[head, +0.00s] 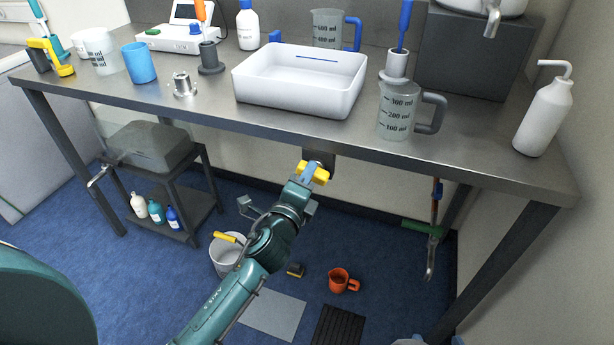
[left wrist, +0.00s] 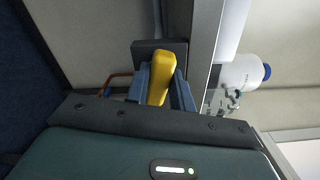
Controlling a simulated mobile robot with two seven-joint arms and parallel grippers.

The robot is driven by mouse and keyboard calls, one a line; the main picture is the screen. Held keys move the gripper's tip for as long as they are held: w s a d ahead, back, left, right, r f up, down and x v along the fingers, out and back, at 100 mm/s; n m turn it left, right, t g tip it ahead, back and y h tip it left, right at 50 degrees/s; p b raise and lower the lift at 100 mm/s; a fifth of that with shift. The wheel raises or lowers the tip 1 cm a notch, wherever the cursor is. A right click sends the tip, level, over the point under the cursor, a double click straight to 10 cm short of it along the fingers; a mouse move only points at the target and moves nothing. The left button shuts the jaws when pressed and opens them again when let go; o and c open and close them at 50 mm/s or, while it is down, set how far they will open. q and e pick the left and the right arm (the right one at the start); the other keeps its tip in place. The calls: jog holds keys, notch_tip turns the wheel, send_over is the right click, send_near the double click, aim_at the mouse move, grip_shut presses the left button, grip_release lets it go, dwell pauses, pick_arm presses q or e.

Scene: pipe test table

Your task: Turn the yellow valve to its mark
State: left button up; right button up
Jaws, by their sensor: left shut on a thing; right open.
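The yellow valve (head: 320,176) sits below the table's front edge, in front of a dark grey mounting block (head: 326,157). My left gripper (head: 311,172) is at the valve, with its fingers shut on the yellow handle. In the left wrist view the handle (left wrist: 161,78) stands between the two blue-grey fingers (left wrist: 161,92), tilted slightly to the right. The dark block shows behind it. I cannot make out the valve's mark in either view.
The steel table (head: 215,103) runs above the valve. A white tray (head: 290,104) and a clear measuring jug (head: 397,112) stand near its front edge. Below are a white bucket (head: 226,258), an orange mug (head: 340,281) and a hanging green-handled tool (head: 422,228).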

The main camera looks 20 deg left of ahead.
pick_arm(q)
jog(key=shift+f+n, duration=0.1)
jog(key=shift+n, duration=1.4)
pick_arm(e)
jog(key=shift+s+a, duration=0.1)
pick_arm(q)
jog(key=o, duration=1)
jog(key=s, duration=1.3)
jog(key=shift+s+a+b, duration=0.1)
jog(key=shift+a+b, duration=0.15)
jog(key=shift+b, duration=0.05)
pick_arm(e)
jog(key=shift+s+d, duration=0.1)
jog(key=shift+d, duration=0.1)
